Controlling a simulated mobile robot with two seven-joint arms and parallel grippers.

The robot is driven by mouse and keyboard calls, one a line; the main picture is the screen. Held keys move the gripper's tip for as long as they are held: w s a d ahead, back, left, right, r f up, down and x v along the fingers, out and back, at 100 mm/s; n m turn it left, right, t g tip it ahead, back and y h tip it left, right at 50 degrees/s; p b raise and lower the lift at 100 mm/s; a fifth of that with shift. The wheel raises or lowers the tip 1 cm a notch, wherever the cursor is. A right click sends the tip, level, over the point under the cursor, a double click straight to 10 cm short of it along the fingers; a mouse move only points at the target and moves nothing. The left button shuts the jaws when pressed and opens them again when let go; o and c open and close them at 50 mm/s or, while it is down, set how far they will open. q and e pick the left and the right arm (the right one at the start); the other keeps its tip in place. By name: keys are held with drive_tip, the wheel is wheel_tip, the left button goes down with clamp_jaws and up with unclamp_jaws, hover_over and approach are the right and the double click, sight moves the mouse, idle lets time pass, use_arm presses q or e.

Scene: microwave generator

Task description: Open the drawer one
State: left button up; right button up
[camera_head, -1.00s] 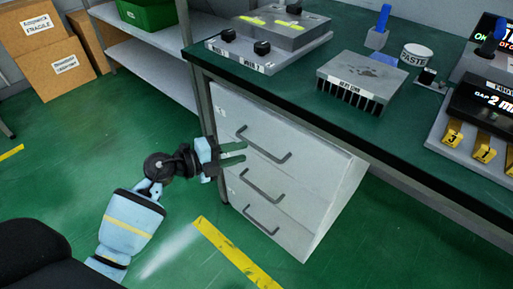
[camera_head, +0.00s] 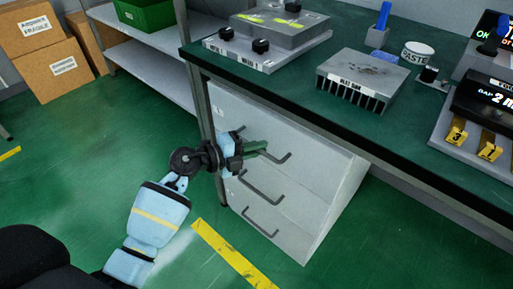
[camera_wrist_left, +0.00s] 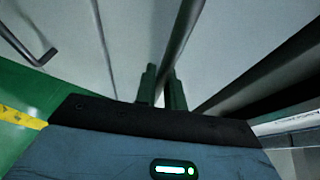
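The white drawer cabinet under the workbench has three drawers, each with a dark bent handle. The top drawer (camera_head: 300,138), which I take as drawer one, sits flush with the others; its label is too small to read. My left gripper (camera_head: 256,148) is at the top drawer's handle (camera_head: 280,159), its dark green fingers close together across the bar. In the left wrist view, the left gripper (camera_wrist_left: 162,92) has the handle (camera_wrist_left: 180,35) running down between its fingers, with little gap visible. My right gripper is not in view.
The green workbench (camera_head: 400,150) overhangs the cabinet, with a finned heatsink (camera_head: 360,78) and devices on top. A bench leg (camera_head: 208,110) stands just left of the cabinet. Shelves (camera_head: 150,60) and cardboard boxes (camera_head: 50,60) stand at the left. The floor before the drawers is clear.

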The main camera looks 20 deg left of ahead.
use_arm(q)
clamp_jaws()
drive_tip(key=s+a+p, duration=0.3)
drive_tip(key=s+a, duration=0.1)
drive_tip(key=s, duration=0.7)
drive_tip(key=s+a+p, duration=0.4)
drive_tip(key=s, duration=0.7)
drive_tip(key=s+a+p, duration=0.3)
drive_tip(key=s+a, duration=0.1)
drive_tip(key=s, duration=0.8)
drive_tip(key=shift+a, duration=0.25)
drive_tip(key=shift+s, duration=0.1)
drive_tip(key=o, duration=0.6)
unclamp_jaws()
drive_tip(key=shift+c, duration=0.2)
